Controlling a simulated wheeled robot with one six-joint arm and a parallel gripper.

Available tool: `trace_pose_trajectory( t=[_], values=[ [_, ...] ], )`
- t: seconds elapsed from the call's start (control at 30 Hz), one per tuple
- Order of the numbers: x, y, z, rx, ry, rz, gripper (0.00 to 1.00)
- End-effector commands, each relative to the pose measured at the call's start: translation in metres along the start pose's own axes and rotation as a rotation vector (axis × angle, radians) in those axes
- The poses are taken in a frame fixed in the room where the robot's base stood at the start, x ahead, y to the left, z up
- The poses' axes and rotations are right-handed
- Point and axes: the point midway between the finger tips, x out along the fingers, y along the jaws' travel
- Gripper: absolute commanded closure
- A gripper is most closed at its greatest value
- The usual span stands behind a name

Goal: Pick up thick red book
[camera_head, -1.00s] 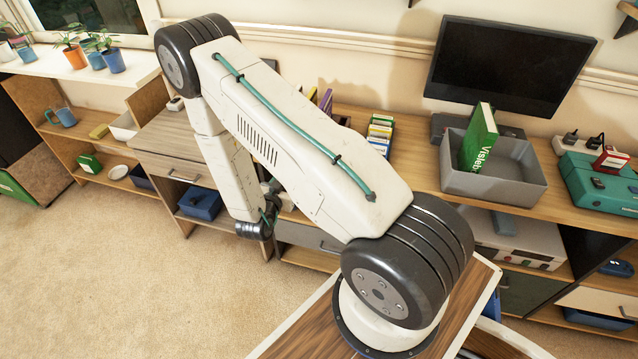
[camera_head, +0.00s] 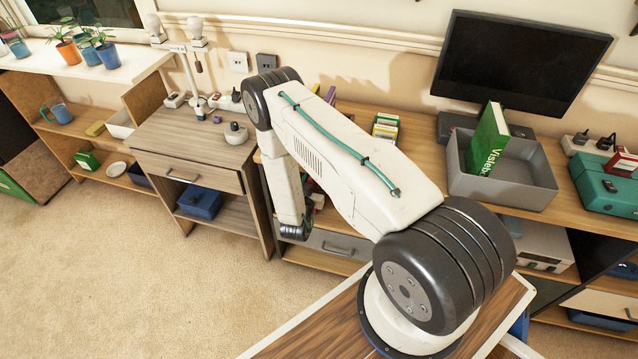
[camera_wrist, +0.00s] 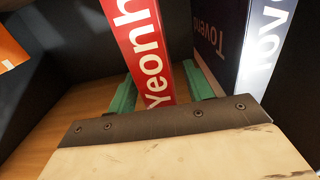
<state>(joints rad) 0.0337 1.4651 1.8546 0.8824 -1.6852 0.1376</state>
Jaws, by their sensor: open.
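A thick red book (camera_wrist: 140,45) with white lettering "Yeonh" on its spine stands upright in the wrist view. My gripper (camera_wrist: 163,93) is open, with one green finger on each side of the lower spine. The fingers straddle the book; I cannot tell whether either touches it. In the head view my arm hides most of the gripper and the red book's place in the shelf unit.
An orange thing (camera_wrist: 12,48) is at left. In the head view a grey bin (camera_head: 505,190) holds a green book (camera_head: 488,140).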

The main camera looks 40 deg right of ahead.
Motion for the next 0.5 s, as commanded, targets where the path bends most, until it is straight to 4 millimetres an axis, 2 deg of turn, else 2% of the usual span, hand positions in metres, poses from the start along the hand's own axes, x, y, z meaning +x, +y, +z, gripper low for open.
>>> trace_pose_trajectory(
  t=[0.13, 0.4, 0.43, 0.5],
  values=[
    [0.018, 0.001, 0.000, 0.001, 0.001, 0.001, 0.49],
    [0.022, 0.000, 0.000, 0.000, 0.000, 0.000, 0.49],
    [0.022, 0.000, 0.000, 0.000, 0.000, 0.000, 0.55],
    [0.022, 0.000, 0.000, 0.000, 0.000, 0.000, 0.74]
  ],
)
